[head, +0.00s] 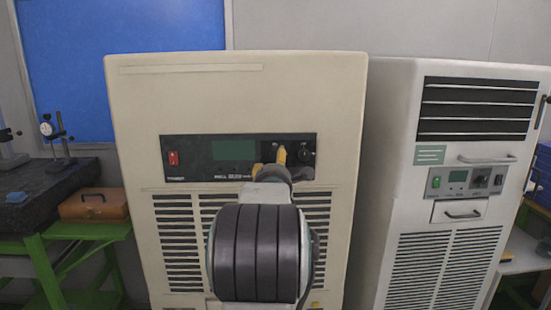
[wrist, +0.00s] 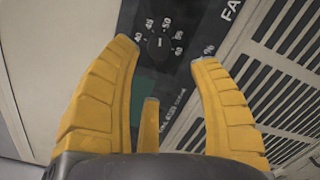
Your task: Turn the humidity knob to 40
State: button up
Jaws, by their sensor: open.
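The black dial knob (wrist: 158,47) shows in the wrist view on a dark panel, ringed by numbers that read about 40, 45, 50, 55 and 60. Its small white mark seems to point between 45 and 50. A "%" sign is printed beside the scale. My gripper (wrist: 166,52) is open, its yellow fingers spread on both sides of the knob, with a third finger below; I cannot tell whether any touches. In the head view my gripper (head: 271,162) is at the right part of the black control panel (head: 197,148) on the beige cabinet, and hides part of it.
The panel has a red switch (head: 173,158), a green display (head: 234,150) and another dark knob (head: 306,155) to the right. A white cabinet (head: 390,170) stands at the right. At the left, a brown case (head: 94,205) lies on a green bench (head: 70,232).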

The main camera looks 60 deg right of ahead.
aim_at(275, 157)
jog(key=shift+w+d+n+p, duration=0.5)
jog(key=shift+w+d+p, duration=0.1)
jog(key=shift+d, duration=0.45)
jog(key=shift+w+d+n+p, duration=0.5)
jog(key=shift+w+d, duration=0.05)
jog(key=shift+d, duration=0.55)
jog(key=shift+w+d+n+p, duration=0.5)
jog(key=shift+w+d+p, duration=0.1)
jog(key=shift+d, duration=0.45)
jog(key=shift+o, duration=0.2)
grip_shut()
